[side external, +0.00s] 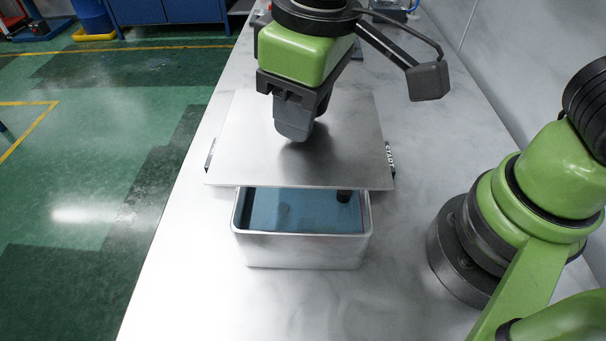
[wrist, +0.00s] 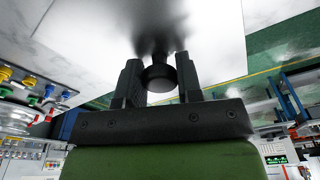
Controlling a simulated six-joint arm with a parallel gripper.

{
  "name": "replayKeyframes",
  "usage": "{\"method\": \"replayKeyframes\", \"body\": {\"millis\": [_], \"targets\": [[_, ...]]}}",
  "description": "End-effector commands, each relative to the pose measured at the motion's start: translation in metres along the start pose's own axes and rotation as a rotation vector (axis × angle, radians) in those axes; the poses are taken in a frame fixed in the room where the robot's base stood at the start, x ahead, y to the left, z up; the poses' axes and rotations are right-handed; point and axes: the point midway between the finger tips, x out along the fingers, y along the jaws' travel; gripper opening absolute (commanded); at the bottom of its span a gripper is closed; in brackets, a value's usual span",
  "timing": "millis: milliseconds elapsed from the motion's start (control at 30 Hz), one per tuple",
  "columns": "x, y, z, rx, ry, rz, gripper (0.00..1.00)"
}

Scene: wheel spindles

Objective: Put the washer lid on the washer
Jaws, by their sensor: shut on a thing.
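The washer lid (side external: 245,150) is a flat metal plate with a dark knob (wrist: 160,78) on it. My gripper (side external: 295,127) points down at the middle of the lid and is shut on the knob, which sits between the two fingers in the wrist view (wrist: 158,85). The washer (side external: 300,250) is an open metal box with a blue inside. The lid hangs over the back part of the washer, and the front part of its opening shows. Whether the lid touches the washer's rim, I cannot tell.
A dark peg-like part (side external: 344,196) shows inside the washer at the right. Small dark labelled pieces (side external: 390,158) show at the lid's sides. The marbled table (side external: 180,270) is clear left and in front of the washer. Coloured parts (wrist: 30,90) show at left in the wrist view.

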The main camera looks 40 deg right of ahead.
Motion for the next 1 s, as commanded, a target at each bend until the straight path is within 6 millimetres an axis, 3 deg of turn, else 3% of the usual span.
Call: {"method": "replayKeyframes", "body": {"millis": [133, 533, 967, 1000], "targets": [[0.029, 0.0, 0.005, -0.001, -0.009, 0.001, 0.0], [0.081, 0.0, 0.011, 0.0, -0.006, 0.0, 0.0], [0.089, 0.0, 0.011, 0.0, -0.001, -0.001, 0.0], [0.089, 0.0, 0.011, 0.0, -0.001, -0.001, 0.42]]}}
